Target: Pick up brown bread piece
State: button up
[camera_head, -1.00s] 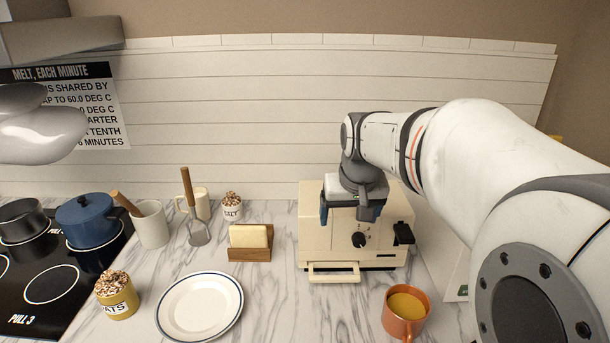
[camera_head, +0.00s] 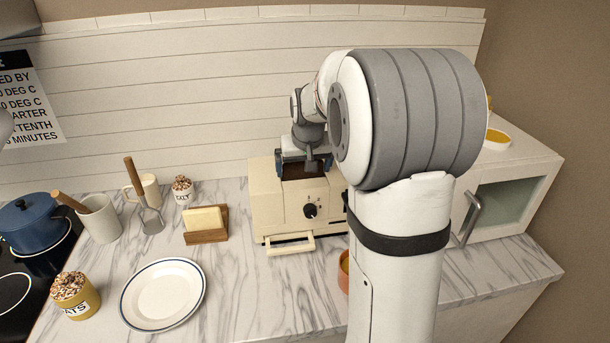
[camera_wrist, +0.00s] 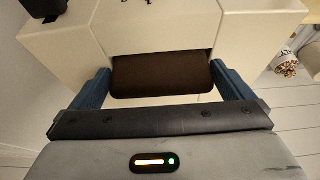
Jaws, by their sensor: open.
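The brown bread piece (camera_wrist: 162,77) shows in the wrist view as a dark brown slab standing out of the cream toaster (camera_wrist: 190,27). In the head view the bread (camera_head: 303,171) is a dark strip at the top of the toaster (camera_head: 290,213), which stands on the marble counter. My gripper (camera_head: 303,160) is over the toaster's top. In the wrist view my open gripper (camera_wrist: 165,88) has one blue finger on each side of the bread, with gaps visible. The bread's lower part is hidden inside the toaster.
A white plate (camera_head: 163,293), a wooden holder (camera_head: 208,236) with a pale yellow block, and a topped yellow jar (camera_head: 78,300) stand left of the toaster. An orange mug (camera_head: 343,270) is partly behind my arm. A white cabinet (camera_head: 515,190) stands at the right.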

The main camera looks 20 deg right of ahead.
jog(key=shift+f, duration=0.1)
jog(key=shift+c, duration=0.2)
jog(key=c, duration=0.6)
jog(key=shift+o, duration=0.2)
